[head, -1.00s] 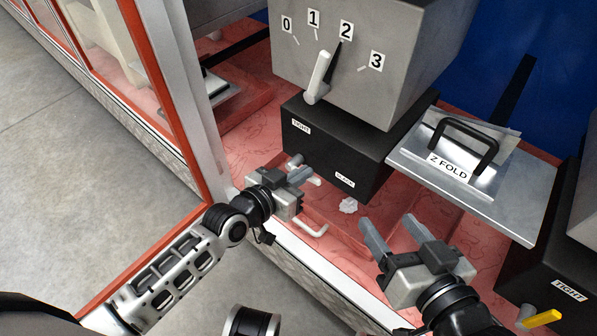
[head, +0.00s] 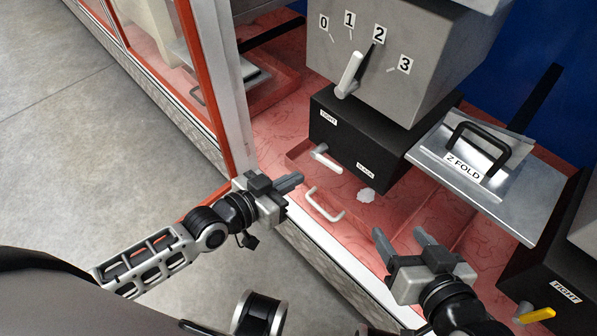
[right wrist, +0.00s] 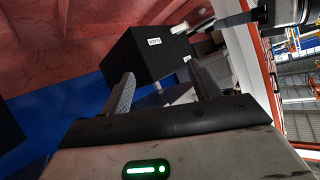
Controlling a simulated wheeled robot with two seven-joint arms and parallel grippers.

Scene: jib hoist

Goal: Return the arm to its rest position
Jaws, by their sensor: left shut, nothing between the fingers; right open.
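My left gripper (head: 290,184) is shut and empty in the head view, beside the front edge of the red bench and left of a white U-shaped handle (head: 325,205). My right gripper (head: 398,240) is open and empty over the front of the bench, to the right of that handle. In the right wrist view its two fingers (right wrist: 160,88) stand apart, with a black box beyond them. No hoist can be made out in these frames.
A grey box with a lever (head: 349,75) and marks 0 to 3 stands on a black box (head: 355,140) with a white lever (head: 326,158). A metal plate labelled Z FOLD (head: 500,195) is at right. Grey floor is clear at left.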

